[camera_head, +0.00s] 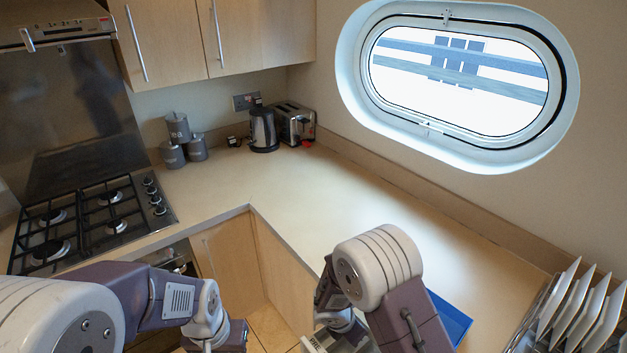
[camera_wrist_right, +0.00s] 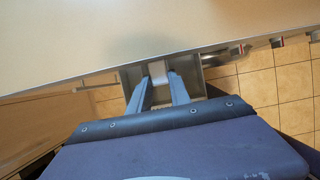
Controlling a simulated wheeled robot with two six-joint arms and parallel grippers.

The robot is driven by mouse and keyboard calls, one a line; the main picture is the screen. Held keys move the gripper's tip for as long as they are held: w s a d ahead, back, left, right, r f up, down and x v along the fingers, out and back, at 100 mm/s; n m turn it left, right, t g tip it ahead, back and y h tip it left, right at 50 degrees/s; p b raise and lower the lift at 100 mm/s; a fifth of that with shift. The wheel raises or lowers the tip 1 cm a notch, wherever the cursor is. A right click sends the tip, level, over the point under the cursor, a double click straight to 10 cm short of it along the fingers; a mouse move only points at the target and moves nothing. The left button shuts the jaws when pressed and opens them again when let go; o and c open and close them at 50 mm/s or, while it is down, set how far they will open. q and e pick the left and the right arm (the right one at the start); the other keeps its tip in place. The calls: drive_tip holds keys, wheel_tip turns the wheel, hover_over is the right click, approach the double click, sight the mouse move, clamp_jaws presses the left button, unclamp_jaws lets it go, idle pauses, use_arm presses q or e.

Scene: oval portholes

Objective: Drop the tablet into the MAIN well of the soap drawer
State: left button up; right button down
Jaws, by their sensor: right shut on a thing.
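My right gripper (camera_wrist_right: 159,82) is shut on a small whitish tablet (camera_wrist_right: 157,69) between its fingertips. Beyond and around the fingertips in the right wrist view is a grey open drawer (camera_wrist_right: 196,73) with walls, just below the counter edge. The tablet appears over it; the height gap and which well lies beneath cannot be told. In the head view, a pale slotted part (camera_head: 314,344) shows at the bottom edge beside my right arm, which hides the tablet. My left gripper (camera_head: 228,338) is low at the bottom, partly cut off, its fingers unclear.
The counter (camera_head: 330,195) is mostly clear, its front edge close to the drawer. A blue tray (camera_head: 450,318) lies partly behind my right arm. A plate rack (camera_head: 575,310) stands at right. A gas hob (camera_head: 90,220) is at left; a kettle (camera_head: 263,130) and toaster (camera_head: 295,122) stand in back.

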wheel_tip(320, 180, down, 6)
drive_tip(key=b, duration=0.5)
drive_tip(key=shift+b, duration=0.3)
drive_tip(key=c, duration=1.1)
unclamp_jaws()
drive_tip(key=shift+r, duration=0.1)
drive_tip(key=p+v, duration=0.2)
drive_tip(key=v, duration=0.7)
drive_tip(key=shift+p, duration=0.3)
drive_tip(key=shift+d, duration=0.15)
